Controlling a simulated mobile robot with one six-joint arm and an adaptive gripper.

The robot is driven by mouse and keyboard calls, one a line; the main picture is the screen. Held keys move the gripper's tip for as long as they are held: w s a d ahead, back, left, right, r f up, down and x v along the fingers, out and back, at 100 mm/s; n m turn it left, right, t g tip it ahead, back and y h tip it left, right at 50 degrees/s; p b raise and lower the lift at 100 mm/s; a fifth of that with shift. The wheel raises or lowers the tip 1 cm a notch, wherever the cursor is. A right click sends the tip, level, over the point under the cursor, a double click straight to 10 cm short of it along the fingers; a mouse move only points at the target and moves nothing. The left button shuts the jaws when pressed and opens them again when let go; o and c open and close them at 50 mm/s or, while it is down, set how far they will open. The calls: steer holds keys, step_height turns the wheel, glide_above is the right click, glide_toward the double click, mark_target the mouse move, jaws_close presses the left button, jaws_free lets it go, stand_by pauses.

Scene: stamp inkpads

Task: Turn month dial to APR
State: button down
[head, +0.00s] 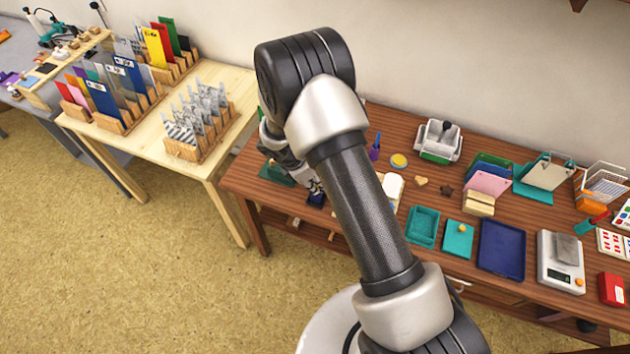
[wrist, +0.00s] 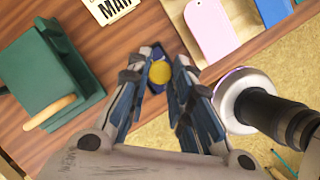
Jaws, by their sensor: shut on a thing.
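My gripper (wrist: 169,60) points down over the left end of the wooden table. In the wrist view its two fingers stand on either side of a round yellow knob (wrist: 160,73) on a small dark blue body (wrist: 155,88), and it is shut on the knob. The fingers hide most of the blue body, and I cannot make out month letters on it. In the head view the blue body (head: 316,199) shows at the table's front edge, below my gripper (head: 314,187). A card (wrist: 112,9) with large dark letters, seemingly MAR, lies beyond the fingertips in the wrist view.
A green block-like device (wrist: 45,85) with a wooden handle stands left of the fingers in the wrist view. A wooden holder with a pink tag (wrist: 210,30) is at upper right. In the head view, trays, a scale (head: 560,262) and racks fill the table's right side.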

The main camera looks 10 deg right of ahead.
steer(key=c, duration=1.4)
jaws_free()
steer(key=v, duration=1.2)
steer(key=shift+d, duration=0.1)
